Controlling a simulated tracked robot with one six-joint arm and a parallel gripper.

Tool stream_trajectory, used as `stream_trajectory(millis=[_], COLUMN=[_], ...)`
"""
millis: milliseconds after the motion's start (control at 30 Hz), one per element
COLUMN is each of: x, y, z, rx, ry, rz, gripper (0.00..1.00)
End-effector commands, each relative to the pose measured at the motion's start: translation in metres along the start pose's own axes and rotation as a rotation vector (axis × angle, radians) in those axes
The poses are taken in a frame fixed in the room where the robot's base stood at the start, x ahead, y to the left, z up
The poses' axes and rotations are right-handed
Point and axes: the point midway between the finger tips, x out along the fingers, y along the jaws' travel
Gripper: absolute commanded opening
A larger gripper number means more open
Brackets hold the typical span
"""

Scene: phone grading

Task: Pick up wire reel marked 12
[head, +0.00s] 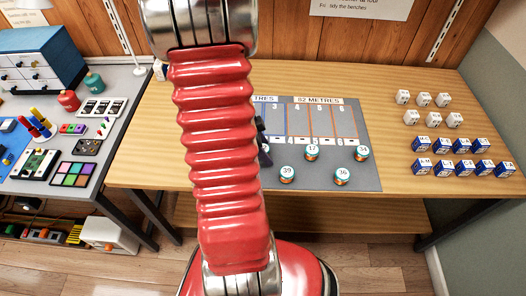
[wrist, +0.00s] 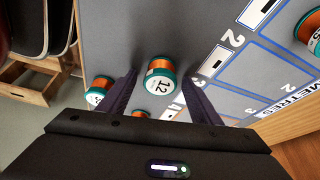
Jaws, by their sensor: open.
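The wire reel marked 12 (head: 312,153) stands on the grey mat in the head view, with a white top and orange wire. In the wrist view reel 12 (wrist: 160,84) shows orange wire between teal flanges, its white numbered face towards the camera. My gripper (wrist: 159,77) is open, with one dark finger to each side of reel 12 in that picture. I cannot tell whether the reel lies between the fingertips or beyond them. In the head view my red arm hides most of the gripper; a dark part of it (head: 263,143) shows left of the reel.
The grey mat (head: 365,120) has outlined numbered lanes and a sign reading 82 METRES. Reels marked 39 (head: 287,173), 36 (head: 342,175) and 34 (head: 362,152) stand near reel 12. White cubes (head: 424,99) and blue boxes (head: 444,145) stand at the right.

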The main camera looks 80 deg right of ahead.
Motion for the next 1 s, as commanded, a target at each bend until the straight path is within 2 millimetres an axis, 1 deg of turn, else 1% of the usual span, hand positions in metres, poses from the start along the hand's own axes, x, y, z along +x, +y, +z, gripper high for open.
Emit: stream_trajectory(millis=[467, 1000], x=[-0.0004, -0.0003], y=[-0.0001, 0.0000], z=[-0.0002, -0.0003], rx=[0.001, 0.001], ry=[0.000, 0.000], rz=[0.000, 0.000], gripper=[0.57, 0.19])
